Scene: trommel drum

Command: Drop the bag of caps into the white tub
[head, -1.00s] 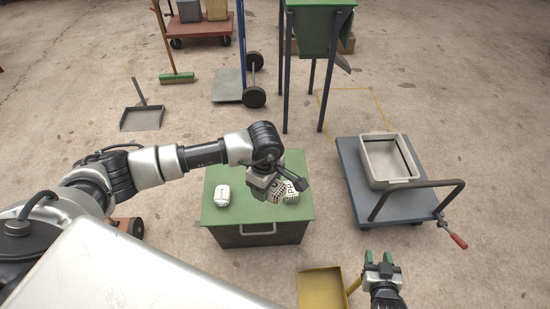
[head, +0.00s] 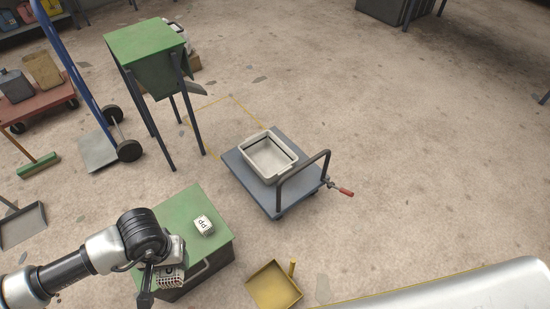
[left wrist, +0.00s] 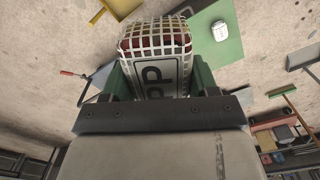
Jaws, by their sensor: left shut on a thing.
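The bag of caps (head: 172,278) is a white net bag with red contents. My left gripper (head: 160,272) is shut on it at the near left of the green-topped box, apparently above it. In the left wrist view the bag (left wrist: 157,48) sits between the green fingers, its net end outward and a "PP" label facing the camera. The white tub (head: 284,172) is a pale, open rectangular tub standing upright on a blue-grey cart, away to the upper right of the gripper. Its visible inside looks empty. My right gripper is not in view.
A second lettered white bag (head: 203,225) lies on the green-topped box (head: 178,215). The cart (head: 247,187) has a raised handle bar (head: 301,172) on its near right side. A yellow tray (head: 272,290) lies in front. A green hopper (head: 145,42) stands behind left. Floor at right is clear.

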